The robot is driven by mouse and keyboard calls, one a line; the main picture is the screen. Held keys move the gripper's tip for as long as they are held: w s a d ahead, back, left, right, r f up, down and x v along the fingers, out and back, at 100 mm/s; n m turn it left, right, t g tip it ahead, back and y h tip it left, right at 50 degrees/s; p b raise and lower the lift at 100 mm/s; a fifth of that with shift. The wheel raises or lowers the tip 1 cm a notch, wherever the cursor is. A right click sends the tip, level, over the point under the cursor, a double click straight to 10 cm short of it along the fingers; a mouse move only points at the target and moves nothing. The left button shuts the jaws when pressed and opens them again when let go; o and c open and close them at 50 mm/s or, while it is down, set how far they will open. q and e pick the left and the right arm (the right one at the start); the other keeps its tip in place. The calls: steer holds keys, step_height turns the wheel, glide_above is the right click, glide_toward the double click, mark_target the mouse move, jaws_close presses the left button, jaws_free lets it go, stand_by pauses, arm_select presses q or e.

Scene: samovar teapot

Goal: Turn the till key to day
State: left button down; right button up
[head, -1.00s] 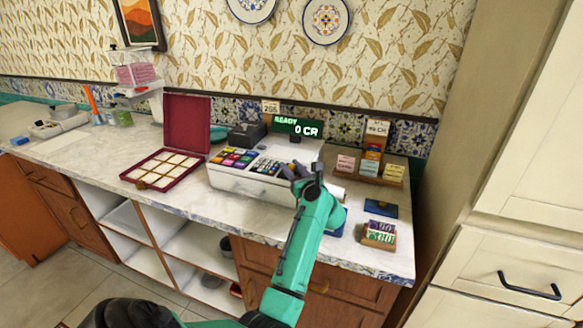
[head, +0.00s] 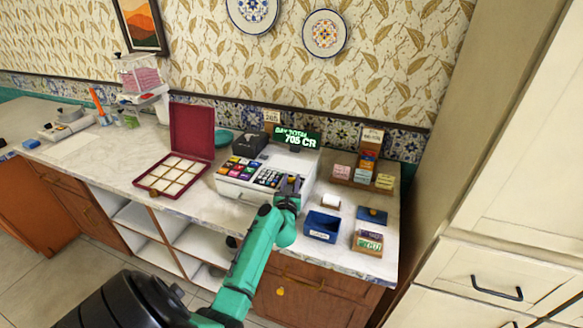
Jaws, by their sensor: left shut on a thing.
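The white till (head: 237,189) stands on the marble counter, with rows of coloured buttons on its sloped top. Its green-lit display (head: 297,138) reads "DAY TOTAL 705 CR". My left gripper (head: 291,183) is at the right front part of the till's top, shut on the till key. The key itself is too small and too covered by the fingers to see which way it points. My right gripper is not in view.
An open red case (head: 158,190) with pale compartments lies left of the till. To the right are a blue bin (head: 322,226), a small box of packets (head: 368,243), a dark blue pad (head: 372,215) and a wooden card rack (head: 362,182). Bare counter separates several of these.

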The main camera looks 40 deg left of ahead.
arm_select(q)
steer(key=shift+a+m+t+h+p, duration=0.1)
steer(key=shift+m+t+h+p, duration=0.8)
steer(key=shift+m+h, duration=0.45)
steer(key=shift+h, duration=0.45)
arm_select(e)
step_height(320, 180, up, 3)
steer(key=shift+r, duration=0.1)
arm_select(q)
steer(key=shift+h, duration=0.3)
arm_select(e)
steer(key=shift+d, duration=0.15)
arm_select(q)
steer(key=c, duration=0.8)
jaws_free()
steer(key=shift+o, duration=1.3)
steer(key=shift+f, duration=0.1)
steer(key=shift+w, duration=0.1)
